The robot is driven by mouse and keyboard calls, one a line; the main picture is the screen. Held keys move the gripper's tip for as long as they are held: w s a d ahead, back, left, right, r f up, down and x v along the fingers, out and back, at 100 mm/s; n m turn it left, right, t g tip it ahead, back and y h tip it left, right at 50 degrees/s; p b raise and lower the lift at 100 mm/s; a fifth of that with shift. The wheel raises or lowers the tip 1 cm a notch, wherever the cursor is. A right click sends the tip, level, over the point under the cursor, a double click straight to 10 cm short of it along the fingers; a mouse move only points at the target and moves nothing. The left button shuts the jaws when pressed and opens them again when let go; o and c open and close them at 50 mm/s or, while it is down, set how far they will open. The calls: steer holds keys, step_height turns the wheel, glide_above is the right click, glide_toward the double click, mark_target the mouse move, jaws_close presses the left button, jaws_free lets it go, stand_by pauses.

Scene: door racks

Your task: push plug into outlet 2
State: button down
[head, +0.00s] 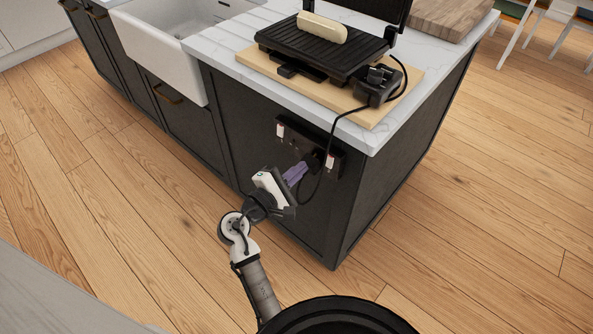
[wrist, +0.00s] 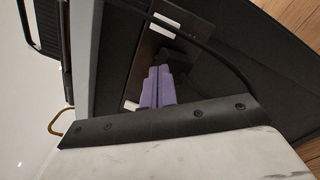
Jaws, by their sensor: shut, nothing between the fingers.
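The dark outlet panel (head: 298,147) is on the end face of the dark island and also fills the area ahead of the fingers in the wrist view (wrist: 146,62). It carries a small white piece near each end. A black plug (head: 317,159) is at the panel's right part, with a black cord leading from it. How deep it sits cannot be told. My gripper (head: 303,168) has purple fingers, shut and empty, pointing at the plug and close to it. In the wrist view the fingers (wrist: 158,70) partly cover the plug; contact is unclear.
The black cord (head: 333,125) loops over the counter edge down to the panel. Above stand an open grill (head: 325,48) and a black boxy device (head: 377,86) on a wooden board (head: 412,85). A white sink (head: 160,45) is at left. The wooden floor at right is clear.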

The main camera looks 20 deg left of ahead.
steer(key=shift+w+d, duration=0.1)
steer(key=shift+w, duration=0.2)
steer(key=b+v, duration=0.1)
steer(key=v, duration=1.5)
steer(key=shift+s+b, duration=0.2)
steer(key=shift+b, duration=0.1)
